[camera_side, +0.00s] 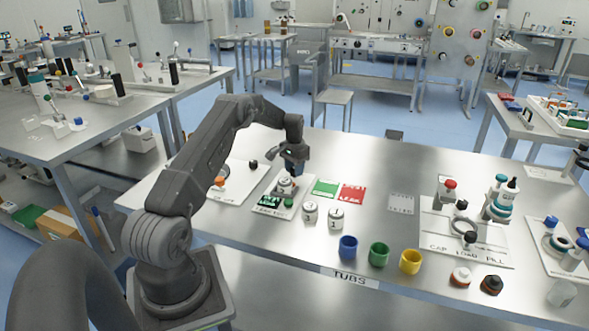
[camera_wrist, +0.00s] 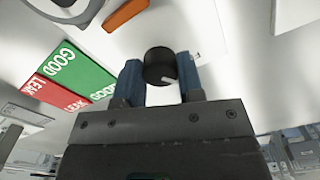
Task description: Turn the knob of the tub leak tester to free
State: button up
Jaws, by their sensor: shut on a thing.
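A black round knob (camera_wrist: 158,62) with a white pointer mark sits between the blue fingers of my gripper (camera_wrist: 160,78) in the wrist view. The mark points down and slightly right there. The fingers are shut on the knob's sides. In the side view my gripper (camera_side: 296,170) reaches down over the white plate of the tester (camera_side: 262,210). A white tub (camera_side: 285,184) shows on that plate, just left of the fingers. The knob is hidden by my gripper in the side view. I cannot read any position labels around the knob.
A green card (camera_side: 325,188) and a red card (camera_side: 353,194) lie right of the tester. Two white numbered tubs (camera_side: 310,211) (camera_side: 336,217) stand in front. Blue (camera_side: 348,247), green (camera_side: 379,254) and yellow cups (camera_side: 410,261) line the front edge.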

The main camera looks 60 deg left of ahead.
jog(key=shift+c, duration=0.7)
jog(key=shift+n, duration=0.7)
jog(key=o, duration=0.9)
notch_tip(320, 180, up, 14)
jog(key=shift+f, duration=0.1)
